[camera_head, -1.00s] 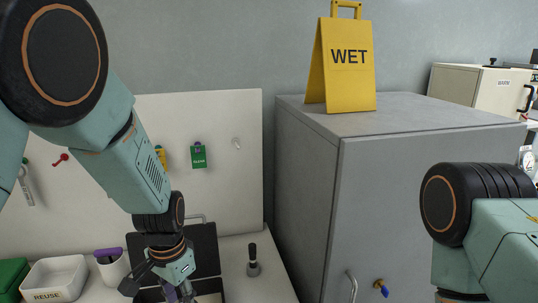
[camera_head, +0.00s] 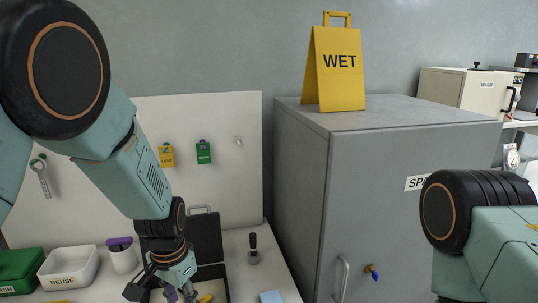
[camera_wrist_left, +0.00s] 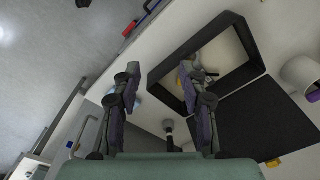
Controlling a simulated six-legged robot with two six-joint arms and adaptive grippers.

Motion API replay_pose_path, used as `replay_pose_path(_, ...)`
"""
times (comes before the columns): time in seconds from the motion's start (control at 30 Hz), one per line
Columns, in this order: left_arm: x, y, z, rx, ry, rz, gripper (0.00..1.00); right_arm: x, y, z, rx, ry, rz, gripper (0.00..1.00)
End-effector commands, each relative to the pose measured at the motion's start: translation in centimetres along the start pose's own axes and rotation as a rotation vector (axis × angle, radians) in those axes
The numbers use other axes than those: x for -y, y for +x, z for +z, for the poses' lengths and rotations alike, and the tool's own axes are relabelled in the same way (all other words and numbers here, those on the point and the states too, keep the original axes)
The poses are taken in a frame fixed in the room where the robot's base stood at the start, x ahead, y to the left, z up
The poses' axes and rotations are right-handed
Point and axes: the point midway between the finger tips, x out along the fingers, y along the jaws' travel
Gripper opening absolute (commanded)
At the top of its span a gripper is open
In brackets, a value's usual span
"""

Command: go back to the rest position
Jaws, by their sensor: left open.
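My left gripper (camera_head: 176,290) hangs low over an open black case at the bottom of the head view. In the left wrist view its two fingers (camera_wrist_left: 159,76) stand apart with nothing between them. The black case (camera_wrist_left: 182,88) shows there as a dark frame with small items inside, some hidden behind the right finger. My right arm enters the head view at the right edge. My right gripper is out of view.
A grey cabinet (camera_head: 400,180) bears a yellow WET sign (camera_head: 338,85). On the bench are a REUSE bin (camera_head: 70,280), a green bin (camera_head: 18,275), a white cup with a purple item (camera_head: 122,258), a black-handled tool (camera_head: 253,248) and a light blue block (camera_head: 270,297). A pegboard (camera_head: 240,190) stands behind.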

Motion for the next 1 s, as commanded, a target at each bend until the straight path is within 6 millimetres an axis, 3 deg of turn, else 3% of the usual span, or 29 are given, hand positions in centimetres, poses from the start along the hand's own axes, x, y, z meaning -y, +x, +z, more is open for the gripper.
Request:
replay_pose_path(0.13, 1.0, 0.4, -1.0, -0.076, -0.057, -0.051, 0.43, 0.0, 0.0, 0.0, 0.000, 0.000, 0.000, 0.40)
replay_pose_path(0.3, 1.9, 1.4, -0.9, -0.158, -0.128, -0.100, 0.43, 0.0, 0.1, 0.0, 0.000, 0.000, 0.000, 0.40)
replay_pose_path(0.47, 1.8, 5.6, 1.6, -0.222, -0.219, -0.124, 0.43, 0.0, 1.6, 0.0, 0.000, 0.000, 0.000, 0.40)
replay_pose_path(0.57, 0.9, 10.3, 5.2, -0.246, -0.291, -0.128, 0.43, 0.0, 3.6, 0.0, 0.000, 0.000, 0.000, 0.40)
replay_pose_path(0.7, -1.6, 16.9, 11.5, -0.249, -0.386, -0.103, 0.43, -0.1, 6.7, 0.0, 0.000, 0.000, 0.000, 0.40)
replay_pose_path(0.8, -3.8, 20.8, 16.3, -0.222, -0.439, -0.076, 0.43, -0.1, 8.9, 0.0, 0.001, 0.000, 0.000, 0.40)
replay_pose_path(1.0, -8.6, 26.6, 25.6, -0.094, -0.496, -0.017, 0.43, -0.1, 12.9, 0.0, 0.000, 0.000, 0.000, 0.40)
